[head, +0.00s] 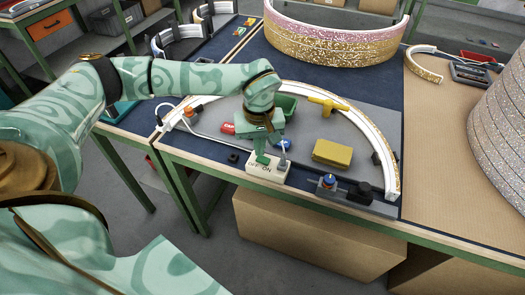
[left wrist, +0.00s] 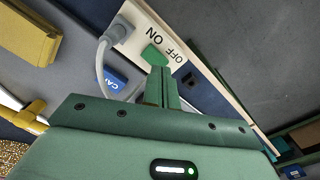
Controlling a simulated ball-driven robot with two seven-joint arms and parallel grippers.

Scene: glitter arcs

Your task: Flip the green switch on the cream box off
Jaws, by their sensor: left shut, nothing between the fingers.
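The cream box (head: 281,172) sits at the front edge of the grey board, marked OFF on its left and ON on its right. In the left wrist view the box (left wrist: 140,44) shows the same marks, and a grey cable plugs into it. The green switch (left wrist: 153,55) stands beside the lettering; which way it leans I cannot tell. My left gripper (head: 263,150) is over the box, pointing down, and hides part of it. In the left wrist view its shut, empty fingers (left wrist: 160,72) end right at the switch; contact is unclear. My right gripper is out of view.
A yellow block (head: 332,153), a yellow T-shaped valve (head: 327,106) and a blue-topped part (head: 329,181) lie right of my left gripper. A white arc (head: 391,165) curves around the board. A red piece (head: 227,128) and a green bin (head: 287,105) are behind.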

